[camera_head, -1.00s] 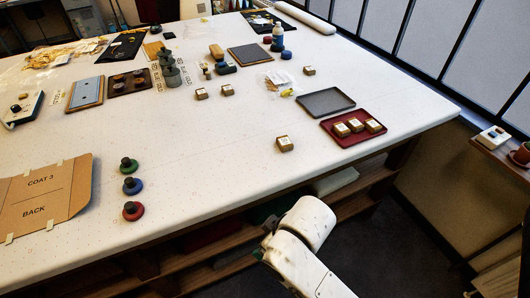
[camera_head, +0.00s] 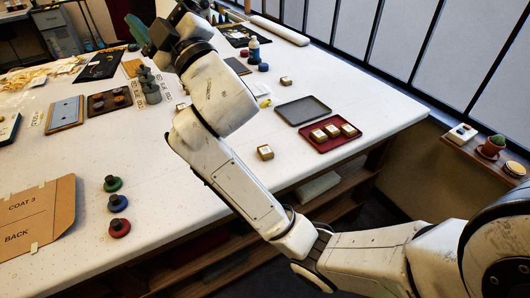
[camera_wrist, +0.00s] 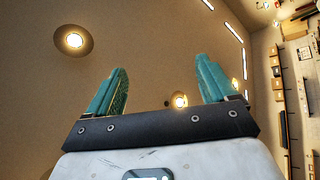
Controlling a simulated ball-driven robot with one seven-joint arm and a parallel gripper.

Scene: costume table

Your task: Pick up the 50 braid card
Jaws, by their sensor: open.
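Several small brown cards with pale labels are in the head view, and their numbers are too small to read, so I cannot tell which is the 50 braid card. One card (camera_head: 265,152) lies alone near the table's front edge. Three cards (camera_head: 333,131) sit on the red tray (camera_head: 325,145). Another card (camera_head: 286,81) lies farther back, and one (camera_head: 181,106) is partly hidden by my arm. My gripper (camera_head: 150,32) is raised high above the table's far left part. In the wrist view my gripper (camera_wrist: 160,85) is open and empty, its teal fingers pointing towards the ceiling.
A grey tray (camera_head: 303,110) lies behind the red tray. Three colored knobbed weights, including a red one (camera_head: 119,227), stand by the cardboard pattern (camera_head: 38,218) at the left. A side shelf (camera_head: 482,160) holds a potted plant.

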